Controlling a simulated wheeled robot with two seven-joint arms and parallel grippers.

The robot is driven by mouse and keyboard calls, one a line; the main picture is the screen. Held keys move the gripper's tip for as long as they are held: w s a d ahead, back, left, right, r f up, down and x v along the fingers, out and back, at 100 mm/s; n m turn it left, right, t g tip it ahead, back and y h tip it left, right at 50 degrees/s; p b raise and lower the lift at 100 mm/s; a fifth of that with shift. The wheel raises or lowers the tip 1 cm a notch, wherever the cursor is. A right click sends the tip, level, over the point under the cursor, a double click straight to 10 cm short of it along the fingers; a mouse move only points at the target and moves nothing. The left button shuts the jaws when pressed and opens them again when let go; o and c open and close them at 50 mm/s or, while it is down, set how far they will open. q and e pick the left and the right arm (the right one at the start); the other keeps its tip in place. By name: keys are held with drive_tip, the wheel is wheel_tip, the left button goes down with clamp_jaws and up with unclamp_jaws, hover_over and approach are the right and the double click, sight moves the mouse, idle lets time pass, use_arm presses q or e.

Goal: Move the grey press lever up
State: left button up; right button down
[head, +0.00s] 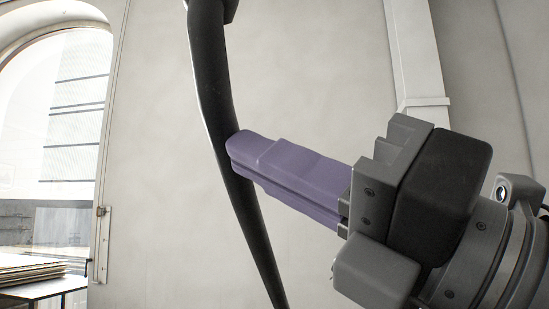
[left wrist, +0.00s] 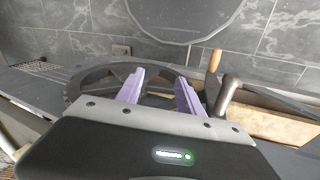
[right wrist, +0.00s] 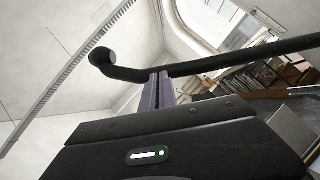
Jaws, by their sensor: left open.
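The press lever is a long dark grey, slightly bent bar (head: 211,75) that runs from the top of the head view down to its bottom edge. It crosses the right wrist view with a rounded end at the left (right wrist: 102,58). My right gripper (head: 235,143) has its purple fingers closed together, and their tips overlap the bar in the head view. In the right wrist view the fingertips (right wrist: 158,76) meet the bar's lower edge, with the bar not between them. Whether they touch it is unclear. My left gripper (left wrist: 160,80) is open and empty, away from this bar.
A dark spoked wheel (left wrist: 92,78) lies beyond the left fingers, with a wooden handle (left wrist: 214,60) and a dark upright post (left wrist: 228,92) to the right. A table with stacked sheets (head: 30,268) stands at the lower left by an arched window (head: 60,120).

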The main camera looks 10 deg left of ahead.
use_arm(q)
drive_tip(key=n, duration=0.1)
drive_tip(key=d+n, duration=0.1)
drive_tip(key=d+f+n, duration=0.1)
drive_tip(key=shift+s+n, duration=0.3)
drive_tip(key=shift+s, duration=0.1)
use_arm(e)
drive_tip(key=shift+s+a+f, duration=0.1)
drive_tip(key=shift+s+a, duration=0.1)
drive_tip(key=shift+s, duration=0.05)
drive_tip(key=shift+s+d+f+b, duration=0.15)
drive_tip(key=shift+d+f+b, duration=0.1)
drive_tip(key=shift+f+b, duration=0.1)
use_arm(q)
drive_tip(key=b+x, duration=0.2)
drive_tip(key=x, duration=0.1)
drive_tip(key=shift+a+f+b, duration=0.15)
drive_tip(key=shift+a+b, duration=0.15)
drive_tip(key=shift+b, duration=0.05)
use_arm(e)
drive_tip(key=v, duration=0.7)
drive_tip(key=shift+w+d+r, duration=0.2)
drive_tip(key=shift+d+r, duration=0.05)
drive_tip(key=shift+d, duration=0.05)
use_arm(q)
drive_tip(key=shift+c, duration=0.4)
